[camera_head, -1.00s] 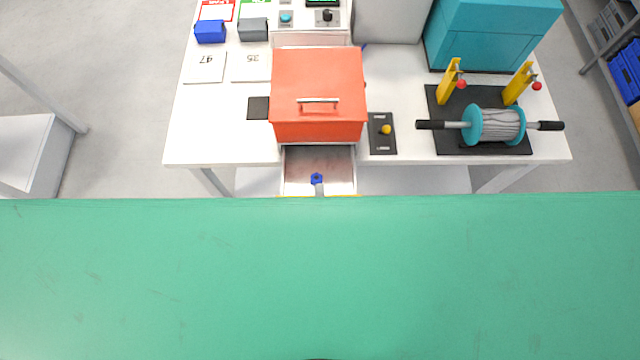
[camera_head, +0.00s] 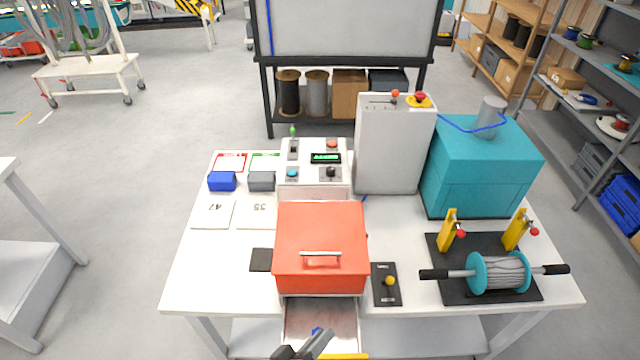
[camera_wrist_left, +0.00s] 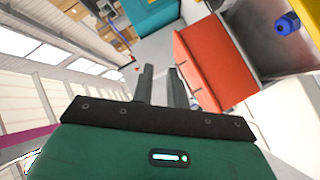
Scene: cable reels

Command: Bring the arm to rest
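My left gripper (camera_head: 304,345) shows at the bottom edge of the head view, in front of the open drawer (camera_head: 320,313) below the red box. In the left wrist view my left gripper (camera_wrist_left: 161,78) has its two grey fingers apart, with nothing between them. A small blue piece (camera_head: 317,332) lies in the drawer close by the fingers; it also shows in the left wrist view (camera_wrist_left: 288,23), off to the right and apart from them. My right gripper is in neither view.
The white workbench (camera_head: 200,277) carries the red box (camera_head: 320,235), a grey cabinet (camera_head: 388,150), a teal machine (camera_head: 478,170) and a cable reel (camera_head: 498,272) on a black base. Shelving (camera_head: 590,130) stands at the right.

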